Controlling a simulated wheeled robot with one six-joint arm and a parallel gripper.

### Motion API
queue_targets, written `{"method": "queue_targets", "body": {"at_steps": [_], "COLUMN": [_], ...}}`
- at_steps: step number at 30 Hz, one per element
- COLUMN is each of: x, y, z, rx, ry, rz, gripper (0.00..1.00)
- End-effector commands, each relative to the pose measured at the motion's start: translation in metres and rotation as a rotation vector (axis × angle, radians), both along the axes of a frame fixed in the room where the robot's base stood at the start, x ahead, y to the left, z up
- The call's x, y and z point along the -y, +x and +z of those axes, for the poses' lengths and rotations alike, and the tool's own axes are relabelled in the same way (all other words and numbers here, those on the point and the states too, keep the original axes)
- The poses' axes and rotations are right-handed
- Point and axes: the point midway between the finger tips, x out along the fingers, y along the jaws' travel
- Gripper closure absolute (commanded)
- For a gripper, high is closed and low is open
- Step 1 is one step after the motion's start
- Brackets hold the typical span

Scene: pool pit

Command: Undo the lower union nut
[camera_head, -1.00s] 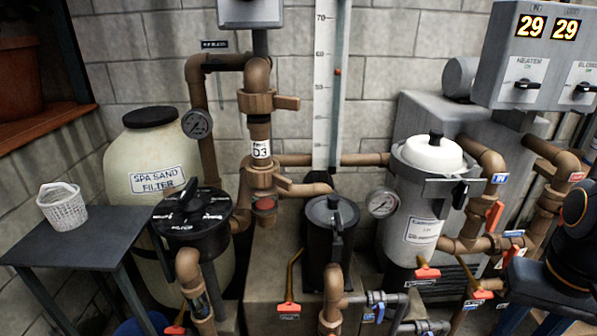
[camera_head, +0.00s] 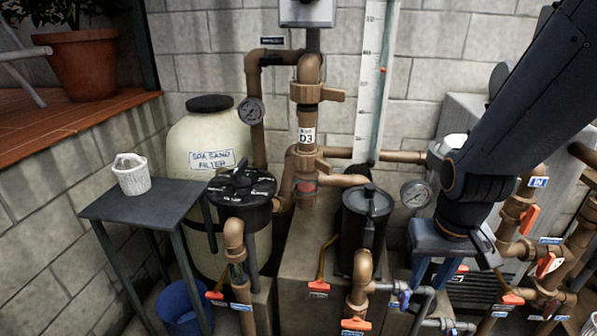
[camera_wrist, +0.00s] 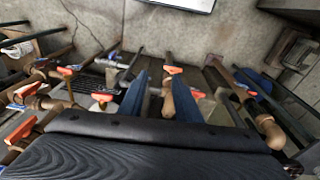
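A brown vertical pipe with a D3 tag (camera_head: 307,136) stands mid-picture in the head view. An upper union nut (camera_head: 306,93) with a side lug sits above the tag. My gripper (camera_head: 431,276) points down, well right of and below that nut, in front of the grey canister. Its two blue fingers are apart and look empty. In the wrist view my gripper (camera_wrist: 162,80) is open over valves and pipes; I cannot make out the nut there.
A black lidded pot (camera_head: 366,222) stands between the nut and my gripper. A black-topped valve (camera_head: 241,188) and the sand filter (camera_head: 203,130) are left. Several red-handled valves (camera_head: 320,287) line the lower area. A basket (camera_head: 131,175) sits on a dark table (camera_head: 147,206).

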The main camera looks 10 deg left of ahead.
Motion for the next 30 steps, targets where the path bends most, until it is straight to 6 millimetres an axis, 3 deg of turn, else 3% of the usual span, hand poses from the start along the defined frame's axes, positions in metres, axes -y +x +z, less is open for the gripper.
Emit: {"method": "queue_targets", "body": {"at_steps": [4,7,12,15,21,25,30], "x": [0.005,-0.002,-0.034,-0.058,-0.111,-0.137,-0.153], "y": [0.068,0.121,0.193,0.219,0.244,0.242,0.234], "z": [-0.008,-0.008,0.001,0.009,0.034,0.051,0.066], "rx": [0.2,0.371,0.65,0.792,1.074,1.217,1.323], "ry": [-0.028,-0.024,0.039,0.101,0.295,0.43,0.547], "rz": [0.085,0.17,0.316,0.389,0.521,0.573,0.601], "gripper": [0.7,0.7,0.7,0.7,0.7,0.7,0.7]}}
